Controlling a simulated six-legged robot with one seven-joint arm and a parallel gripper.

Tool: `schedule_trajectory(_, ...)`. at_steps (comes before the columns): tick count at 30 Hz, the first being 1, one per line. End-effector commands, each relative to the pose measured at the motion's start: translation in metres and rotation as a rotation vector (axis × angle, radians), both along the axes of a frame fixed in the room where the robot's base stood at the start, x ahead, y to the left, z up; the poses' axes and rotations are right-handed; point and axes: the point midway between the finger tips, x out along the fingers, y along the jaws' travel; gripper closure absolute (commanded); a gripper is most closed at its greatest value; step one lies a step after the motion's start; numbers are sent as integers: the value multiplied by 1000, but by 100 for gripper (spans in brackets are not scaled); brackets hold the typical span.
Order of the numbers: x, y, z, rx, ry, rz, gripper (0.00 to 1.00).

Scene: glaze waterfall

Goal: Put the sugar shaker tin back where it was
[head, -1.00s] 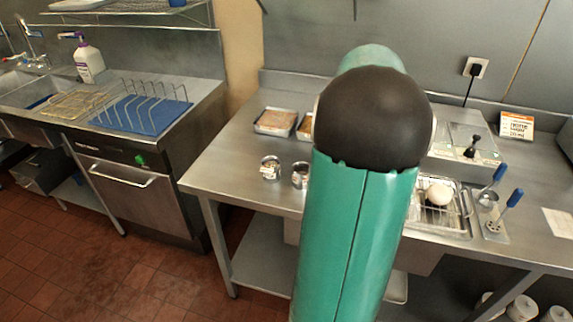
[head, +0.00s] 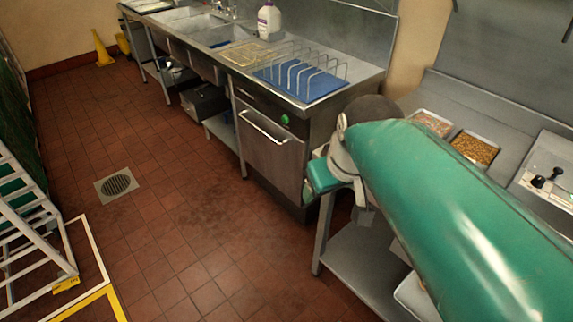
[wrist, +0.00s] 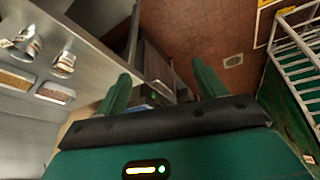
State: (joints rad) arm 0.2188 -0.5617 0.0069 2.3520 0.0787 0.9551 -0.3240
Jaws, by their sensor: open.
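Two small metal tins with pale labels, a left one (wrist: 28,42) and a right one (wrist: 64,65), stand on the steel worktop in the wrist view. I cannot tell which one, if either, is the sugar shaker tin. My gripper (wrist: 160,86) is open, with nothing between its two green fingers. It points out past the worktop's edge towards the floor, with both tins off to its left and apart from it. In the head view my arm hides the part of the worktop where tins stood earlier.
Two food trays, one tan (head: 432,123) and one with brown bits (head: 475,149), sit at the worktop's back. A steel unit with a blue mat and wire rack (head: 305,75) stands across a gap. Open tiled floor (head: 170,190) lies left. A white ladder (head: 30,240) stands at far left.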

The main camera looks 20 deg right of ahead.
Motion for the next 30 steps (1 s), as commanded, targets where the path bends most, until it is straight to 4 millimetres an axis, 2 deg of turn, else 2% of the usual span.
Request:
schedule_trajectory(1, -11, 19, -2, 8, -27, -3, 30)
schedule_trajectory(3, -23, 35, -7, 24, -55, -24, 30)
schedule_trajectory(7, -36, 50, -12, 49, -86, -53, 30)
schedule_trajectory(25, -38, 52, -14, 56, -91, -66, 30)
schedule_trajectory(30, -38, 52, -14, 56, -91, -66, 63)
